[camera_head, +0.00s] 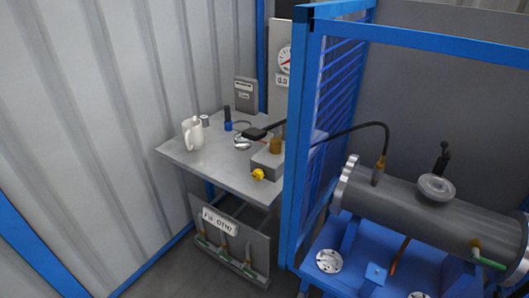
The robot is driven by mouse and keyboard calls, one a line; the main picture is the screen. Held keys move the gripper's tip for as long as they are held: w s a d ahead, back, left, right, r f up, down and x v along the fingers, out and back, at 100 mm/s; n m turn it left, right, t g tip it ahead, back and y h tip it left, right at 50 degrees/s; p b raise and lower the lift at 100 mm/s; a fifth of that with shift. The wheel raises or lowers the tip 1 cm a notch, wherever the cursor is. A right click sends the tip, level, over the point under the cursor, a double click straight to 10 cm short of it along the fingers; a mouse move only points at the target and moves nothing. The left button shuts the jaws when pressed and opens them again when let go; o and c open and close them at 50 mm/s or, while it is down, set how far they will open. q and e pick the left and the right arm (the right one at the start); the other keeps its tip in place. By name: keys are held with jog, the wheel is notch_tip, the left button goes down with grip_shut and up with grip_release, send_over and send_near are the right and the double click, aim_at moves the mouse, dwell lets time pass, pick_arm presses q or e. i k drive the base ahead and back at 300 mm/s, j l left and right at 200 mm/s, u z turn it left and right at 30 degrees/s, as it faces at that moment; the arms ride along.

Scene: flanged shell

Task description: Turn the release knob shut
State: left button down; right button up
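A small yellow knob (258,174) sits low on the front left of a grey block (268,160) on the bench; it looks like the release knob. It is too small to tell whether it is turned open or shut. The block has a brass-coloured fitting (276,146) on top, and a black hose (345,132) runs from that area to the flanged shell (405,205) at right. Neither of my grippers is in view.
The grey bench (205,160) also holds a white jug (192,134), a small can and a dark blue-based tool. A gauge (285,60) stands behind. A blue mesh cage post (299,150) rises right of the knob. Green-handled valves (222,250) hang below the bench.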

aim_at(258, 174)
jog(key=i+j+z, duration=0.1)
jog(key=z, duration=0.35)
jog(key=i+j+z, duration=0.1)
jog(key=j+z, duration=0.25)
jog(key=z, duration=0.15)
jog(key=j+z, duration=0.3)
jog(key=j, duration=0.55)
jog(key=i+j+z, duration=0.1)
jog(key=j, duration=0.8)
